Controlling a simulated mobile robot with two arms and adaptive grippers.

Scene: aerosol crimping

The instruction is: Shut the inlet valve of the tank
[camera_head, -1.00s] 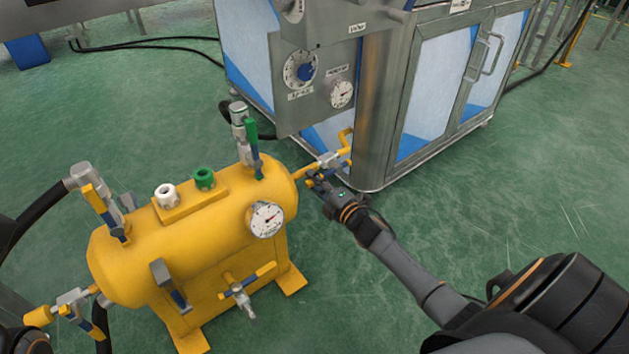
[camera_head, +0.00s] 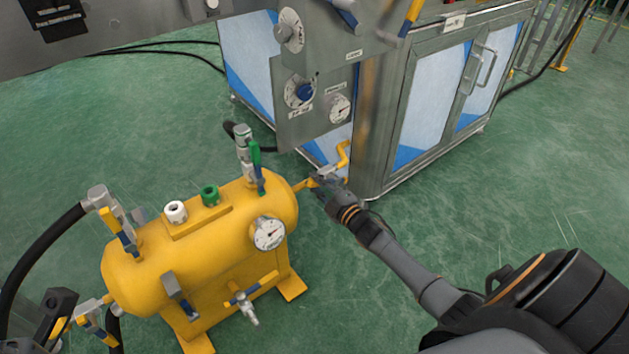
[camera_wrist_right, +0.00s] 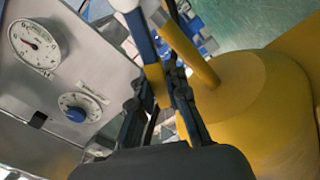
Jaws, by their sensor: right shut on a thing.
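The yellow tank (camera_head: 150,273) stands on the floor with several lever valves on it. A valve (camera_head: 325,173) sits on the yellow pipe at its right end, partly hidden by my right gripper (camera_head: 321,186). In the right wrist view my right gripper (camera_wrist_right: 160,100) is shut on the blue and yellow valve lever (camera_wrist_right: 146,52), beside the yellow pipe (camera_wrist_right: 187,45). My left gripper (camera_head: 48,312) shows partly at the lower left, near the valve (camera_head: 92,318) at the tank's left end; its fingers are unclear.
A metal cabinet (camera_head: 372,120) with dials stands close behind the right-end valve. A pressure gauge (camera_head: 269,233) and a lower front valve (camera_head: 243,300) stick out of the tank. A black hose (camera_head: 40,245) runs at the left. Green floor is free at the right.

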